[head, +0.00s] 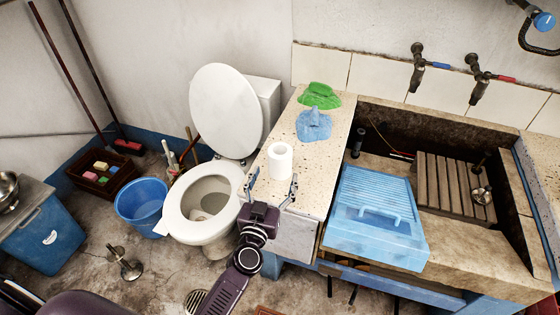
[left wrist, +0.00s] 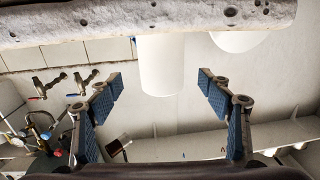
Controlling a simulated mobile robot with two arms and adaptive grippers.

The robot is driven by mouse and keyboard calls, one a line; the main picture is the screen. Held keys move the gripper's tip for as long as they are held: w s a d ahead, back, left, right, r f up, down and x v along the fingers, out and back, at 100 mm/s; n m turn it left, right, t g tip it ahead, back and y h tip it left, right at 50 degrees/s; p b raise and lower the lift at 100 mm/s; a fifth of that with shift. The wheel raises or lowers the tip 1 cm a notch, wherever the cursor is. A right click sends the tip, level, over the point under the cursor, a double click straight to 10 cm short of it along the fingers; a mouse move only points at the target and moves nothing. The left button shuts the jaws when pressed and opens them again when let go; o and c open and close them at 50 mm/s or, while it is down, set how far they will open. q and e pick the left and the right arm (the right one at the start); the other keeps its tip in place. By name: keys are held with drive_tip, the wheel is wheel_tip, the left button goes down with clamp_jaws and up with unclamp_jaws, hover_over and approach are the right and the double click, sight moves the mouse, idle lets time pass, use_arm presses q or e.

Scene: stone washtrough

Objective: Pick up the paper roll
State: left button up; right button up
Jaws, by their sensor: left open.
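The white paper roll (head: 280,162) stands upright on the speckled stone counter (head: 315,179), near its left edge. My left gripper (head: 272,184) is open and empty at the near side of the roll, its two fingers spread to the left and right of it. In the left wrist view, which looks upside down, the roll (left wrist: 162,66) shows between the open fingertips (left wrist: 160,84), closer to the left one. I cannot tell whether the fingertips reach past the roll's near side. My right gripper is not in view.
A blue cloth (head: 313,125) and a green cloth (head: 319,96) lie behind the roll. The open toilet (head: 183,221) stands to the left, below the counter. The trough with a blue washboard (head: 372,252) is to the right. A blue bucket (head: 142,205) stands farther left.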

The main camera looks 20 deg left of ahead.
sight(280, 159)
use_arm(q)
drive_tip(key=w, duration=0.7)
drive_tip(key=shift+w+a+b, duration=0.3)
drive_tip(key=shift+a+b, duration=0.05)
drive_tip(key=shift+s, duration=0.1)
drive_tip(key=c, duration=1.3)
